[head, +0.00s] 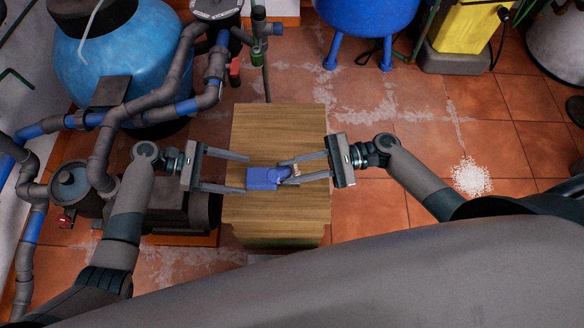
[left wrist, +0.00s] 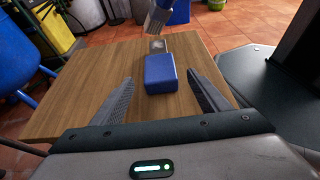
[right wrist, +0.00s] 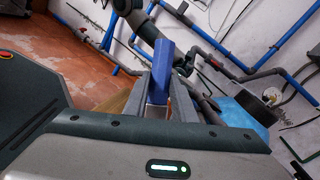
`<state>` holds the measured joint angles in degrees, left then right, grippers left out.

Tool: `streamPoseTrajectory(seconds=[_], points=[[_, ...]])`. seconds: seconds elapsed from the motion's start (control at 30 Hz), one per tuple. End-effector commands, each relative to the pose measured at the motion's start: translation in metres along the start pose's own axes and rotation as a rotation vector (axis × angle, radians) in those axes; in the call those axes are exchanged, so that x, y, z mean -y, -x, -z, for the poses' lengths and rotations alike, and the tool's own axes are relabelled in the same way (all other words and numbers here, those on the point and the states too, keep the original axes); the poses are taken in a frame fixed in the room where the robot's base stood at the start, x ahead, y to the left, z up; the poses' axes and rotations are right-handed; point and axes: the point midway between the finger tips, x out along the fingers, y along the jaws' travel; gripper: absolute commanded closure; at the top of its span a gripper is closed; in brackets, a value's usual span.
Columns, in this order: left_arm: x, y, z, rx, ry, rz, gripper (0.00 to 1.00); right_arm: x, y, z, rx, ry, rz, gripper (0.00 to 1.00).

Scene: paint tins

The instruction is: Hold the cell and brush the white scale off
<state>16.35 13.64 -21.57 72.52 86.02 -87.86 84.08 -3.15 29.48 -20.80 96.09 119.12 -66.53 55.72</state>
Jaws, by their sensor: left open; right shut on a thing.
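The blue cell (head: 261,179) lies on the wooden table top. In the left wrist view the cell (left wrist: 159,76) has a paler, greyish-white part at its far end; I cannot tell how much of that is scale. My left gripper (head: 246,174) is open, its fingertips near the cell's left end, one towards each side, with gaps. My right gripper (head: 283,172) is shut on a brush, whose blue handle (right wrist: 161,70) shows between its fingers. The brush's grey bristles (left wrist: 157,20) hang near the cell's far end; contact is unclear. In the head view fingers partly hide the brush.
The wooden table (head: 280,125) is otherwise clear. A blue tank (head: 125,60) and grey pipes stand to the left. A blue vessel on legs (head: 366,15) and a yellow container (head: 465,30) are behind. A white powder heap (head: 471,177) lies on the tiled floor at right.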

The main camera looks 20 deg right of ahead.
Motion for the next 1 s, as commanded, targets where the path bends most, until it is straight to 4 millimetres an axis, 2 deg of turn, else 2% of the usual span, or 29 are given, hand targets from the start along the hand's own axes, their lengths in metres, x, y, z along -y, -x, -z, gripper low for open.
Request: streamPoseTrajectory(seconds=[0.2,0.5,0.97,1.0], points=[[0.001,-0.029,0.000,0.001,0.000,0.002,0.31,0.000,0.000,0.000,0.000,0.000,0.000,0.98],[0.000,-0.054,0.000,0.000,0.001,0.000,0.31,0.000,0.000,0.000,0.000,0.000,0.000,0.98],[0.000,-0.059,0.000,-0.001,0.000,0.000,0.31,0.000,0.000,0.000,0.000,0.000,0.000,0.98],[0.000,-0.059,0.000,-0.001,0.000,0.000,0.41,0.000,0.000,0.000,0.000,0.000,0.000,0.98]])
